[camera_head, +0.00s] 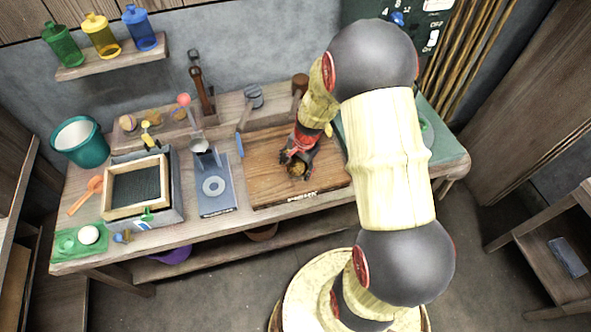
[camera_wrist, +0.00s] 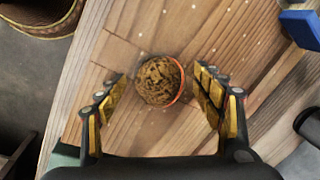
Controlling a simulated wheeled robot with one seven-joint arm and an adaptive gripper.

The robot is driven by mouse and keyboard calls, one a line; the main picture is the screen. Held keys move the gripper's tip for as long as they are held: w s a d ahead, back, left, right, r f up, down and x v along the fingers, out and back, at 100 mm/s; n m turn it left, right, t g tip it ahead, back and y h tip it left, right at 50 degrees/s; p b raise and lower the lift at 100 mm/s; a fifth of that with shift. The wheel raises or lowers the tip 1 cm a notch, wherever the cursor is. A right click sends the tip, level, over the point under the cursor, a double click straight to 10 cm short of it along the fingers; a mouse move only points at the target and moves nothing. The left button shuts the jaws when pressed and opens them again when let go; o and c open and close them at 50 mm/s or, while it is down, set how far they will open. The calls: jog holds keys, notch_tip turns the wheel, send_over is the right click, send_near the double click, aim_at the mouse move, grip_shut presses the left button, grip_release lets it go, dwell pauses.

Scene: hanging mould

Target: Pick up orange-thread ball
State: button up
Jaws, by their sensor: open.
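A brown, textured ball (camera_wrist: 160,80) with an orange thread along its right side lies on the wooden board (camera_wrist: 225,45). In the head view the ball (camera_head: 296,171) is small and partly hidden by my gripper (camera_head: 298,158). In the wrist view my gripper (camera_wrist: 160,78) is open, with one finger to the left of the ball and one to the right. Gaps show between the ball and both fingers. The height of the fingertips above the board is hard to tell.
A grey plate with a ring (camera_head: 214,186) and a wood-framed tray (camera_head: 137,187) stand left of the board (camera_head: 262,190). Other small balls (camera_head: 153,116) sit on the back ledge. A teal bucket (camera_head: 79,142) stands at the far left. A blue object (camera_wrist: 301,27) shows in the wrist view.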

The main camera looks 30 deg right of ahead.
jog(key=shift+r, duration=0.1)
jog(key=c, duration=1.3)
